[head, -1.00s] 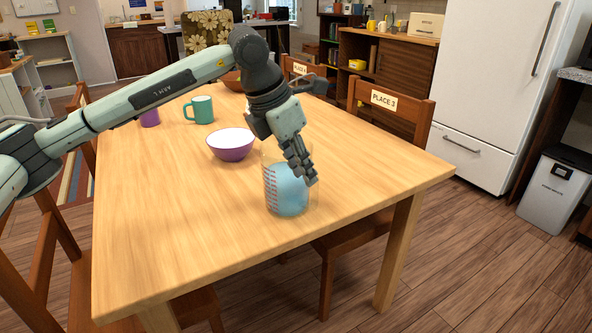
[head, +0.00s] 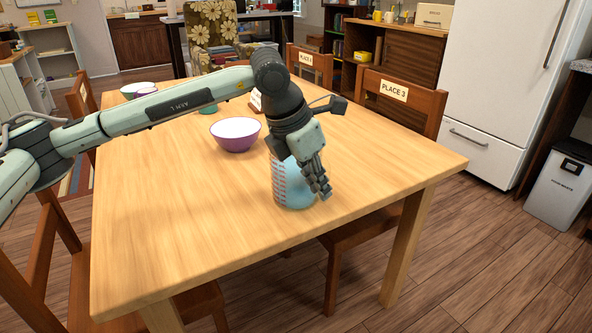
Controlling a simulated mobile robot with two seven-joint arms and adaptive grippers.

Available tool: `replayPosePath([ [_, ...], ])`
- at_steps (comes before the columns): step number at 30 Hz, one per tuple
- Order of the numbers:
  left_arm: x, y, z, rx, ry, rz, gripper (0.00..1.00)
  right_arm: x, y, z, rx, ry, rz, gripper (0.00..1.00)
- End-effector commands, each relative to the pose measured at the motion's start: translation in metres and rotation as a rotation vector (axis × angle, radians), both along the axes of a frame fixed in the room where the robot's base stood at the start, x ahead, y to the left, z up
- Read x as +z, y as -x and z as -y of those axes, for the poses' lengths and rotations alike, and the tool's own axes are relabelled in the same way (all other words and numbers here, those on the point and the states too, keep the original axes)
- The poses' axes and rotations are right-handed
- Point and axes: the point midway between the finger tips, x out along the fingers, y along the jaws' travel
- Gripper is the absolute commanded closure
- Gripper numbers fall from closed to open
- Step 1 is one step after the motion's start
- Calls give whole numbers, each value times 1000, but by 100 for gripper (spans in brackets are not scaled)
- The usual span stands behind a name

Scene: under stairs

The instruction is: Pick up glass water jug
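The glass water jug (head: 287,190) is a clear vessel with red markings and pale blue contents. It looks upright near the front right part of the wooden table (head: 180,220). My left gripper (head: 322,190) points down at the jug's right side, its fingers overlapping the jug in the picture. The wrist and fingers hide the jug's rim and right part. I cannot tell whether the fingers touch or close on the glass, or whether the jug is clear of the table. My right gripper is out of view.
A purple bowl (head: 236,142) stands behind and left of the jug. A teal mug (head: 208,108) is mostly hidden behind my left arm, and more bowls (head: 138,89) stand at the far left. Chairs, one labelled PLACE 3 (head: 394,91), surround the table. The table's front left is clear.

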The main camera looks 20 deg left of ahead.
Motion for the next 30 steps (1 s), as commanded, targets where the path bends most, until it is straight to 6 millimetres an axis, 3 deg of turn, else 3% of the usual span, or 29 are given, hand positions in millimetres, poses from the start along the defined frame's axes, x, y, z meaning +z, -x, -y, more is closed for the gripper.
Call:
replayPosePath([
  [3, 0, 0, -1, 1, 0, 0, 100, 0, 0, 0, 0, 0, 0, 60],
  [30, 8, -2, 0, 2, 0, 6, 100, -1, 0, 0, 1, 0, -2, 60],
])
